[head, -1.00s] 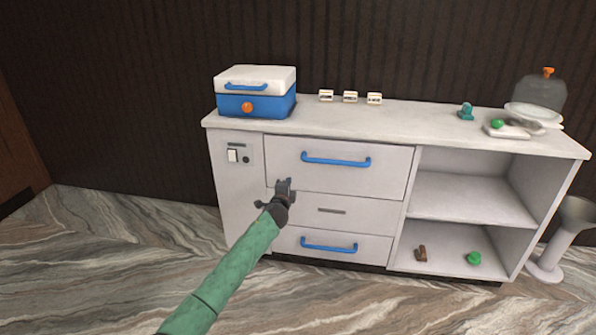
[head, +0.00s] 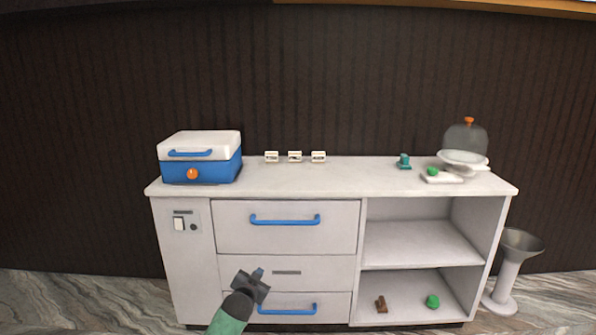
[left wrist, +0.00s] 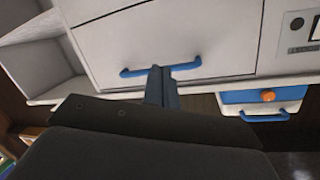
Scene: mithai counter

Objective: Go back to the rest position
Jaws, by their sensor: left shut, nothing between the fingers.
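My left gripper (head: 256,277) shows at the bottom of the head view, in front of the middle drawer of the white counter (head: 420,180). Its fingers are closed together with nothing between them. In the left wrist view the closed fingers (left wrist: 161,88) overlap the picture of a drawer with a blue handle (left wrist: 160,67); I cannot tell any contact. My right gripper is in neither view.
The counter has blue-handled drawers (head: 284,220) and open shelves holding a brown piece (head: 381,304) and a green piece (head: 432,301). On top stand a blue and white box (head: 200,168), several small items and a domed stand (head: 463,157). A grey pedestal (head: 507,275) stands right.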

